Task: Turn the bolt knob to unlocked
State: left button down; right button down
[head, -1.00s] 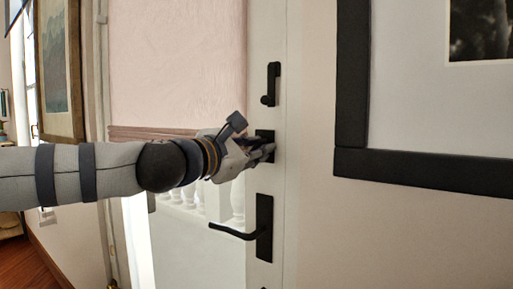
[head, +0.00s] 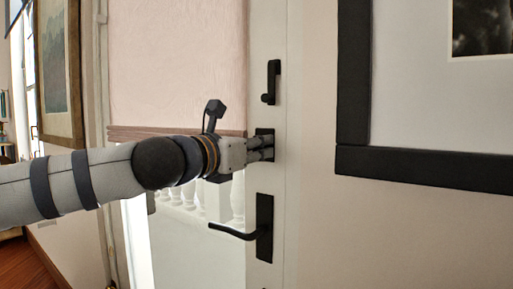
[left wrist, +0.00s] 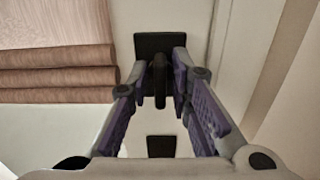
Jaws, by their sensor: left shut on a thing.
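The bolt's black square plate (head: 265,134) is on the white door edge, between the upper black latch and the lever handle. My left gripper (head: 270,149) reaches it from the left and covers most of it in the head view. In the left wrist view, the dark bolt knob (left wrist: 159,82) stands out below the plate's middle, with its long side upright. The two fingers of my left gripper (left wrist: 158,75) are on either side of it, shut on it. The knob itself is hidden in the head view. My right gripper is not in view.
A black lever handle (head: 236,232) is below the bolt, and a black latch (head: 272,84) is above it. A pink shade (head: 178,65) covers the door's upper glass. A black-framed picture (head: 353,100) hangs on the right wall.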

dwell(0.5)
pick_arm(q)
jog(key=c, duration=1.7)
grip_release()
